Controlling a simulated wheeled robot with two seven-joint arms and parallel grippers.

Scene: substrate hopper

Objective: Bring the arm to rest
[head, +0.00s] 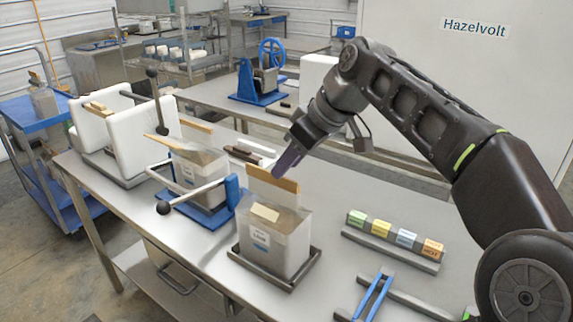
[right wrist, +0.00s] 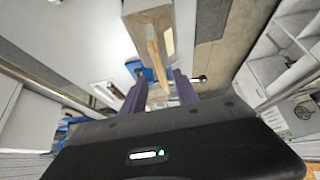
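My right arm reaches in from the right in the head view. Its gripper (head: 285,165) points down just above and behind the grey bin (head: 285,245), close to the upright tan board (head: 272,188) at the bin's back. In the right wrist view the two purple fingers (right wrist: 159,93) stand apart, and a tan board (right wrist: 154,50) shows between them. I see no finger touching it, but I cannot tell the exact gap. The grey bin has a white label and sits in a dark tray. My left gripper is not in view.
A second bin (head: 198,178) with a blue stand and black-knobbed lever is left of the gripper. Colored blocks (head: 396,234) sit in a row at right, with a blue-handled tool (head: 374,294) in front. A blue hand-wheel device (head: 262,80) stands behind.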

